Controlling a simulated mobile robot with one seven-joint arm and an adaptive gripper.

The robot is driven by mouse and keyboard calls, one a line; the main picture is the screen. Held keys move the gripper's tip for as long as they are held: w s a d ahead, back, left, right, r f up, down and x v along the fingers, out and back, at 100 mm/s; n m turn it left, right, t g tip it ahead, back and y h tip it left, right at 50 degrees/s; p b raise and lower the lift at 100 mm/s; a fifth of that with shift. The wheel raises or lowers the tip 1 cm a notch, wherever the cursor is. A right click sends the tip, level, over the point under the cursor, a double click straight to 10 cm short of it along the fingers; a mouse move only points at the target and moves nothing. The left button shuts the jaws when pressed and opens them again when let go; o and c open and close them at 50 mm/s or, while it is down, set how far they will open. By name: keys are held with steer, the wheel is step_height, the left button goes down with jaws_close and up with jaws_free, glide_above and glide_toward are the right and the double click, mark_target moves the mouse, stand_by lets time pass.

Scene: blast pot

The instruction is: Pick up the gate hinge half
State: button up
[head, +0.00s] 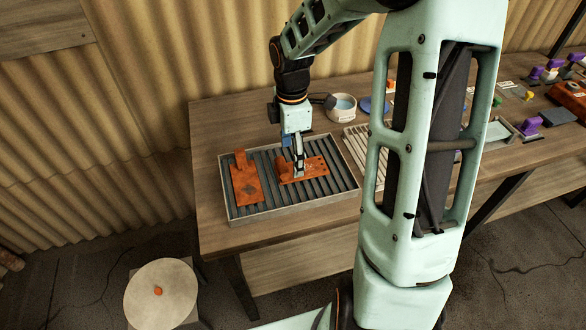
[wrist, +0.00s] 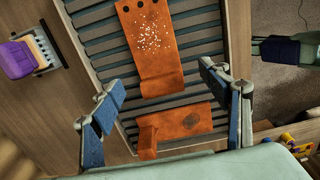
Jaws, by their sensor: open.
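Two rust-orange metal pieces lie in a slatted grey tray (head: 290,215). The left piece (head: 246,185) is a flat plate with a dark spot and a raised end; it is the lower piece (wrist: 187,124) in the wrist view. The right piece (head: 315,168) has holes and pale specks and is the upper piece (wrist: 150,50) in the wrist view. I cannot tell for certain which is the gate hinge half. My gripper (head: 293,163) points down at the right piece and partly hides it.
The tray's raised rim surrounds both pieces. Purple-handled items (head: 531,126) sit at the far right.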

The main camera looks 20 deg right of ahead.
steer(key=f, duration=0.4)
steer(key=shift+w+d+f, duration=0.1)
steer(key=shift+d+f, duration=0.15)
steer(key=shift+f, duration=0.1)
steer(key=c, duration=1.7)
steer(key=shift+r, duration=0.1)
steer(key=shift+c, duration=0.6)
